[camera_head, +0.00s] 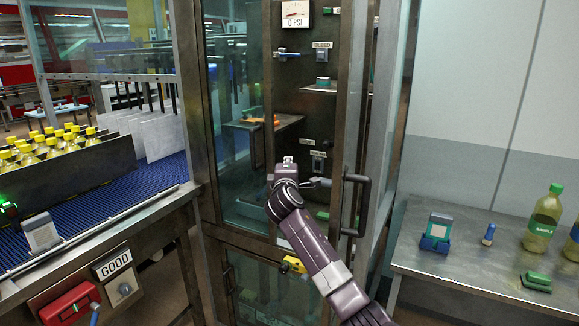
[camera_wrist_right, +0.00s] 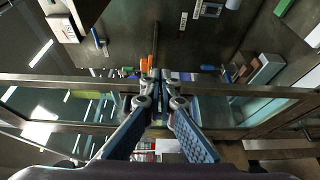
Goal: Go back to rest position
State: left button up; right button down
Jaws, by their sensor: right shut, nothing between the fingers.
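My right gripper (camera_head: 288,165) is at the middle of the head view, in front of the open-looking part of the metal and glass cabinet (camera_head: 188,90). My purple right arm reaches up to it from the lower right. In the right wrist view its two fingers (camera_wrist_right: 160,78) are together, with nothing between them. The fingers point at the cabinet's inside, where an orange thing (camera_wrist_right: 146,66) shows beyond them. Whether the fingertips touch anything, I cannot tell. My left gripper is not in view.
A door handle (camera_head: 355,205) stands just right of my right gripper. A blue conveyor (camera_head: 95,220) with yellow-capped bottles (camera_head: 50,145) is at left. A metal table (camera_head: 470,262) at right holds a green-labelled bottle (camera_head: 544,220) and small items. A gauge (camera_head: 295,14) reads 0 PSI.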

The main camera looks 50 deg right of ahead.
jog(key=shift+s+a+r, duration=0.1)
jog(key=shift+s+r, duration=0.05)
jog(key=shift+s, duration=0.15)
